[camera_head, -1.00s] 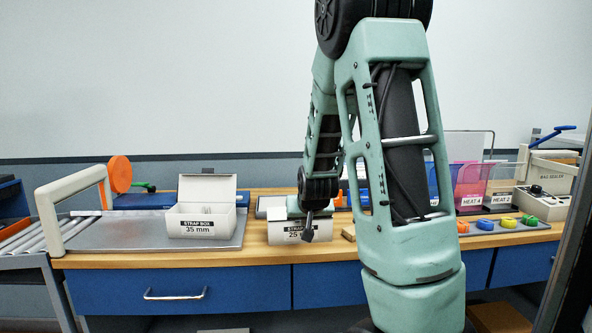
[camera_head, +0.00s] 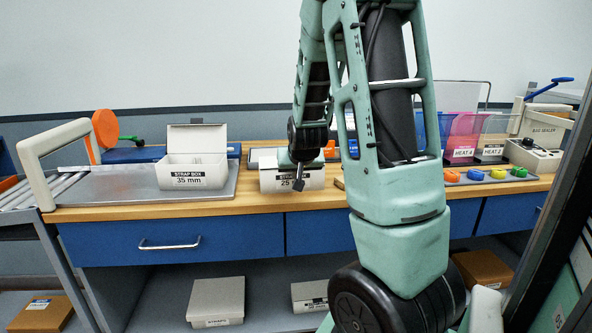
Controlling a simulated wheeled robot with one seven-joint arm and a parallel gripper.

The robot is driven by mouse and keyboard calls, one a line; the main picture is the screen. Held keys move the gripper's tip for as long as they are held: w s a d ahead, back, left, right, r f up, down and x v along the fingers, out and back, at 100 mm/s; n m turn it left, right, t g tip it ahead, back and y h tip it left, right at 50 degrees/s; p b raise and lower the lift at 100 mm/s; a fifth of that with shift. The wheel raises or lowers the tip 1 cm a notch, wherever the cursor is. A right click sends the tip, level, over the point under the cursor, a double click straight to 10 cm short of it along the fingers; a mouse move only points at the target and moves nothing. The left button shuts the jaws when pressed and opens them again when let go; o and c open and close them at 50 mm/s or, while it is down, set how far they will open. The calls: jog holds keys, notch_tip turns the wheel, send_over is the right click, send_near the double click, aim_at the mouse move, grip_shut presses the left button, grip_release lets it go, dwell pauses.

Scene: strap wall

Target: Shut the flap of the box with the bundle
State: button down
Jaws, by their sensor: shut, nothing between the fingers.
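A white strap box marked 35 mm (camera_head: 190,181) stands on the grey tray at the left of the bench. Its flap (camera_head: 197,139) stands up, open, and a pale bundle seems to show inside, only partly visible. A second white strap box, marked 25 (camera_head: 272,183), stands to its right, partly hidden by my arm; its top looks closed. My gripper (camera_head: 299,184) points down in front of the 25 box, to the right of the 35 mm box and apart from it. It is shut and holds nothing.
The grey tray (camera_head: 110,188) lies on the wooden bench. A cream arch-shaped frame (camera_head: 32,160) and an orange disc (camera_head: 105,128) stand at the left. Coloured bins (camera_head: 464,130) and several coloured rings (camera_head: 476,175) are at the right. Boxes (camera_head: 216,300) lie on the shelf below.

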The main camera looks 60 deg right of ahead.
jog(key=shift+r, duration=0.2)
jog(key=p+v, duration=0.8)
jog(key=v, duration=0.3)
jog(key=shift+s+a, duration=0.2)
jog(key=shift+a, duration=0.05)
jog(key=shift+r, duration=0.15)
